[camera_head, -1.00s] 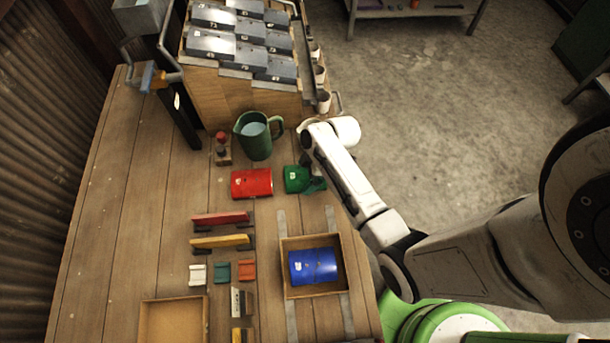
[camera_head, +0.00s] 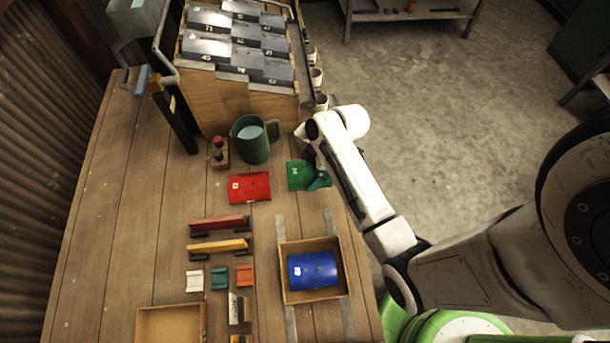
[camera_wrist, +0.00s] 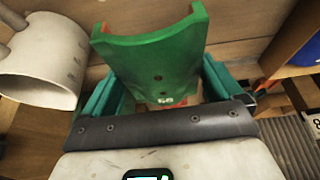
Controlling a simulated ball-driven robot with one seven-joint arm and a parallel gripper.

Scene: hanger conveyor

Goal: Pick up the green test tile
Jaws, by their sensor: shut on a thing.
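The green test tile (camera_head: 300,174) is a curved plate with a small white mark, to the right of the red tile (camera_head: 249,187) in the head view. My gripper (camera_head: 318,181) is at the tile's right end. In the wrist view the green tile (camera_wrist: 158,60) stands out between the teal fingers of my gripper (camera_wrist: 162,92), which are shut on its sides. The tile appears to be raised above the table, though its exact height is hard to tell. A blue tile (camera_head: 312,269) lies in a wooden tray (camera_head: 284,290).
A green jug (camera_head: 252,142) stands close behind the tiles, with a small bottle in a block (camera_head: 219,153) beside it. A rack of grey tiles (camera_head: 240,70) is at the back. Red and yellow bars (camera_head: 219,245) lie in front left. An empty wooden box (camera_head: 172,325) is nearer.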

